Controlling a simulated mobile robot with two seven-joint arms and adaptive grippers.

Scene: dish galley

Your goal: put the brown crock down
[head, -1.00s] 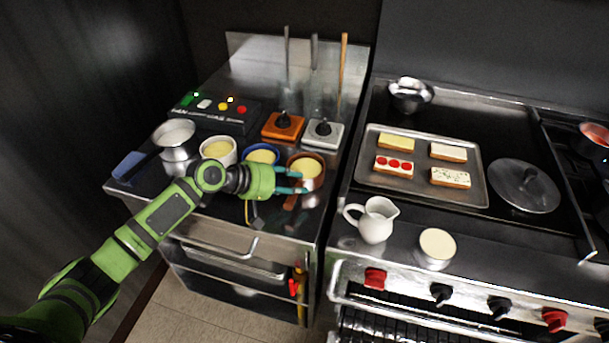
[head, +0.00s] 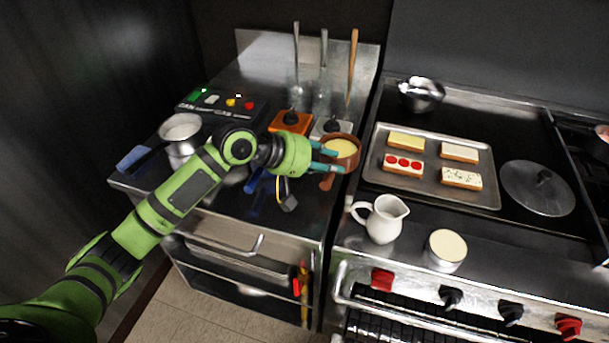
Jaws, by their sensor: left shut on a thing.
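The brown crock (head: 343,148), with pale yellow contents, is at the right end of the left counter in the head view. My left gripper (head: 330,159) is shut on its near side. The crock looks upright and raised a little above the counter, partly covering the white switch box. The exact gap beneath it is hard to judge. My right gripper is not in view.
An orange switch box (head: 291,122) and a white one (head: 331,128) stand behind. A steel pot (head: 181,137) is at the left. A white pitcher (head: 382,219), a cream-filled cup (head: 446,250) and a toast tray (head: 432,197) lie to the right.

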